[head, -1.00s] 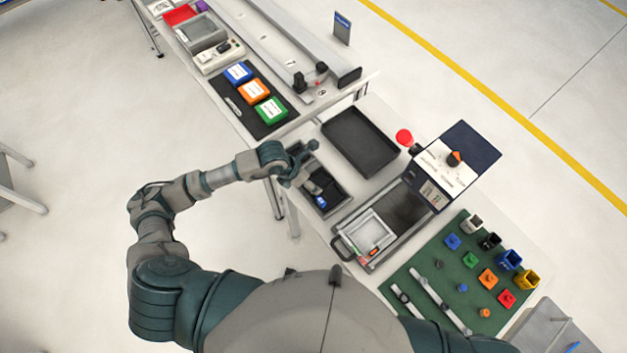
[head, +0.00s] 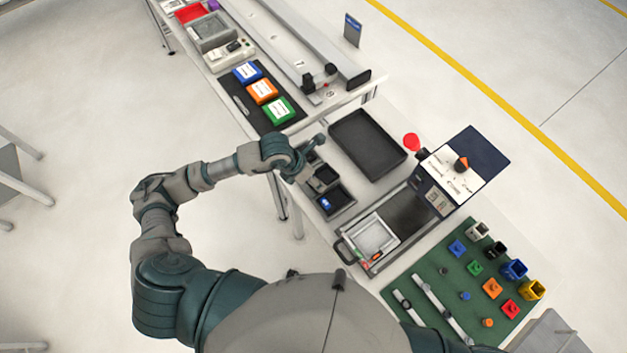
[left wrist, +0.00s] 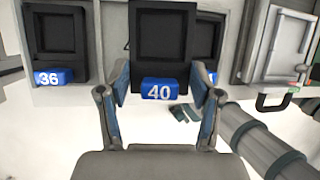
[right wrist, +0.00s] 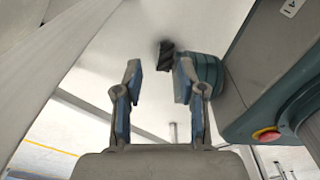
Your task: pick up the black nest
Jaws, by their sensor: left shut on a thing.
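The black nest (left wrist: 163,35) with a blue tab (left wrist: 160,89) marked 40 is a square black tray with a recessed middle. My left gripper (left wrist: 160,85) is shut on it, one finger on each side near the tab. In the head view my left gripper (head: 311,163) is over the row of black nests, with the held nest (head: 323,178) just beyond it. It looks larger than the neighbouring nests in the left wrist view; its exact height is unclear. My right gripper (right wrist: 157,85) is open and empty, apart from the table.
Another nest (left wrist: 53,33) with tab 36 lies to the left, and one partly hidden to the right. A large black tray (head: 367,143) lies behind. A machine (head: 445,178) and green mat (head: 430,292) with coloured blocks stand to the right.

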